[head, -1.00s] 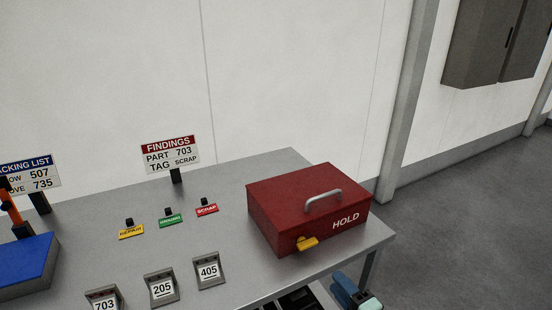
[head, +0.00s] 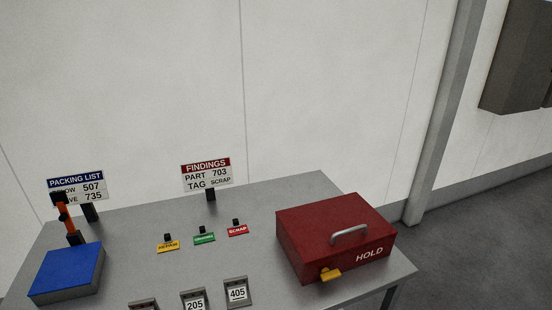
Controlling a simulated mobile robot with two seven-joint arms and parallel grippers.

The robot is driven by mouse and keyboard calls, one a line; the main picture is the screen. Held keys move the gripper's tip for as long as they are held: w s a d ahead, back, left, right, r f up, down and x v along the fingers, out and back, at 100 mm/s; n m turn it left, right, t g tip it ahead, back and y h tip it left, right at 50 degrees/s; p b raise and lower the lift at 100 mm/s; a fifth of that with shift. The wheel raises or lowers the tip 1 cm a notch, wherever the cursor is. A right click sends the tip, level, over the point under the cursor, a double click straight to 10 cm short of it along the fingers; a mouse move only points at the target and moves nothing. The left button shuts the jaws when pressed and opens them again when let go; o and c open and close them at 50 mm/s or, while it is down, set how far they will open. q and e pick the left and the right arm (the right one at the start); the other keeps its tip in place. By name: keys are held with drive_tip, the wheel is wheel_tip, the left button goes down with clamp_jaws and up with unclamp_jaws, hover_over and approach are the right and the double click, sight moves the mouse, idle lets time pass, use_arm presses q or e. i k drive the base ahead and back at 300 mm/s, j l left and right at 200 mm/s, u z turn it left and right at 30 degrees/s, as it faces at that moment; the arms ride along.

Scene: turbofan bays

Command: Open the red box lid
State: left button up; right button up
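The red box (head: 300,248) stands at the right end of the grey table in the head view, with HOLD written on its front. Its lid (head: 325,220) is closed and carries a grey metal handle (head: 349,235). A yellow latch (head: 329,275) sits at the lower front of the box. Neither of my grippers shows in the head view now.
The grey table (head: 132,228) holds a blue-topped box (head: 68,270), a packing list sign (head: 77,187), a findings sign (head: 207,174), repair (head: 168,246), green (head: 204,239) and scrap (head: 238,230) tags, and numbered parts such as 405 (head: 237,293). Floor (head: 470,265) lies clear at right.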

sight(335, 218)
drive_tip(key=i+l+u, duration=0.2)
drive_tip(key=l, duration=0.65)
drive_tip(key=l+u, duration=0.15)
drive_tip(key=l, duration=0.65)
